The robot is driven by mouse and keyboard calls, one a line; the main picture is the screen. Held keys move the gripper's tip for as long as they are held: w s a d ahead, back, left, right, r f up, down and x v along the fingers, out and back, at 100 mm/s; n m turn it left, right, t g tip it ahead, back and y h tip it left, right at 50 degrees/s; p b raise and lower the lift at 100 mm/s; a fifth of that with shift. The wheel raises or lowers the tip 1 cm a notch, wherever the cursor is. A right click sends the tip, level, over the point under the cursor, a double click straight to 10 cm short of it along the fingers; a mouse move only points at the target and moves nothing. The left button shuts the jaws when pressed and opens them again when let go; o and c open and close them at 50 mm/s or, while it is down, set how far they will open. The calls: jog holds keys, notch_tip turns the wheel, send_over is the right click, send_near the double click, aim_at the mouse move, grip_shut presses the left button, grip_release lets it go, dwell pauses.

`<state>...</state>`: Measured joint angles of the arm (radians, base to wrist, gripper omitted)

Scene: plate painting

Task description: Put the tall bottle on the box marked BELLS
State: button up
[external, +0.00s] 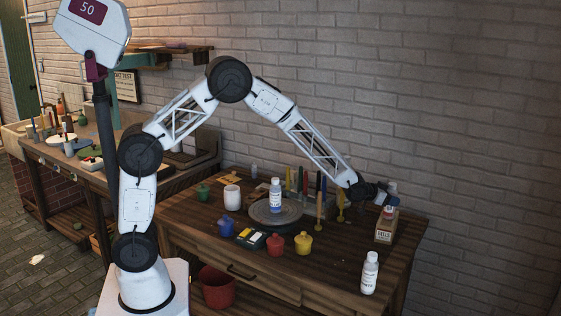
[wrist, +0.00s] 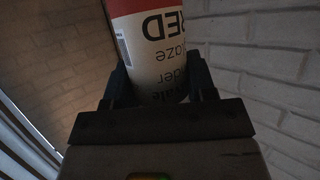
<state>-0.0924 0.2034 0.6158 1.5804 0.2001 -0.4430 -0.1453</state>
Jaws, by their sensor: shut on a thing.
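The box marked BELLS (external: 384,232) is a small tan carton near the right edge of the table. My gripper (external: 382,195) is just above and behind it, shut on a bottle (external: 389,211) with a red and white label. That bottle fills the middle of the wrist view (wrist: 165,50) between the two jaws, and its label lettering includes RED. In the external view the bottle shows right at the top of the box; I cannot tell if it touches. Most of it is hidden by the gripper or too small to see.
A white bottle (external: 370,273) stands at the front right of the table. A blue-labelled bottle (external: 275,195) stands on the round turntable (external: 292,218). Brushes, candle-like sticks and several coloured pots (external: 303,242) crowd the middle. The table's right front is mostly clear. A brick wall is behind.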

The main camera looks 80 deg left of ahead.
jog(key=o, duration=1.1)
jog(key=shift+f, duration=0.1)
jog(key=shift+r, duration=0.2)
jog(key=v, duration=1.2)
dwell(0.3)
